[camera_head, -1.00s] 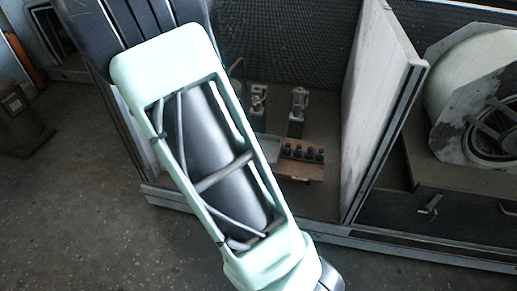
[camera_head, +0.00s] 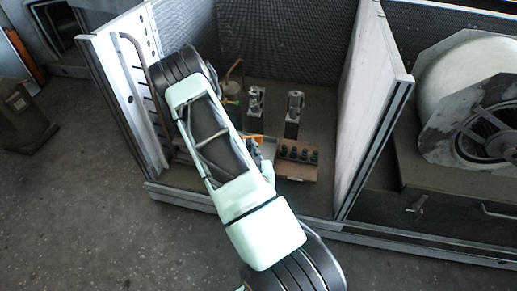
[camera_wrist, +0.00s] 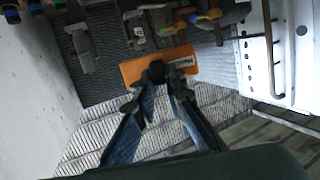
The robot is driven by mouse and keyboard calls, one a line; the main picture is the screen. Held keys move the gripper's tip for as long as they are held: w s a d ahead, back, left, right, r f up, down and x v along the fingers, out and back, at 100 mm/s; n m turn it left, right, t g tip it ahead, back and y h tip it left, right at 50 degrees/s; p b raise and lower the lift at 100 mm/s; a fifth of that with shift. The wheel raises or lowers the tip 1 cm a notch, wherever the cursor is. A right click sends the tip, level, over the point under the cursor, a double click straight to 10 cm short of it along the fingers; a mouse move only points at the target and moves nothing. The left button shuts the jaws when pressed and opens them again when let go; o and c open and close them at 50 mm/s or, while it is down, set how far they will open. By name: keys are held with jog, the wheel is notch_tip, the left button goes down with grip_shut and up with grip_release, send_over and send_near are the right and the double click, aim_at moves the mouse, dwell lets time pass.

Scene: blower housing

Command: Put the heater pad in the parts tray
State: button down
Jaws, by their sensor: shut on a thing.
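The heater pad, a flat orange plate (camera_wrist: 134,70) with a pale label, sits at my gripper's fingertips (camera_wrist: 164,78) in the wrist view. The fingers are shut on its near edge. In the head view a thin orange strip of the pad (camera_head: 253,138) shows beside my gripper (camera_head: 262,153), low inside the open housing bay. My arm and gripper hide part of it. I cannot tell whether the pad touches anything beneath it. I cannot clearly pick out the parts tray in either view.
A brown block with several dark knobs (camera_head: 297,165) stands right of my gripper. Two upright fittings (camera_head: 293,112) stand behind it. A pale divider (camera_head: 372,105) closes the right side; a white panel with a bent pipe (camera_head: 128,85) stands left. The blower (camera_head: 478,95) is further right.

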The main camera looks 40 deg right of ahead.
aim_at(261, 139)
jog(key=w+d+f, duration=0.1)
jog(key=d, duration=0.1)
jog(key=w+d+f+b, duration=0.1)
jog(key=d+f, duration=0.1)
jog(key=d, duration=0.1)
jog(key=w+d+f, duration=0.1)
jog(key=d, duration=0.1)
jog(key=shift+w+d+f+b, duration=0.2)
jog(key=shift+w+d+b, duration=0.1)
jog(key=shift+w+b, duration=0.05)
jog(key=shift+w+d+f+b, duration=0.4)
jog(key=shift+d+f, duration=0.25)
jog(key=shift+f, duration=0.7)
jog(key=shift+w+d+f+b, duration=0.25)
jog(key=shift+d+f+b, duration=0.3)
jog(key=shift+f, duration=0.8)
jog(key=shift+w+d+f+b, duration=0.4)
jog(key=shift+d+f, duration=0.3)
jog(key=shift+f, duration=0.65)
jog(key=shift+f+b, duration=0.5)
jog(key=shift+f, duration=0.05)
jog(key=c, duration=2)
grip_release()
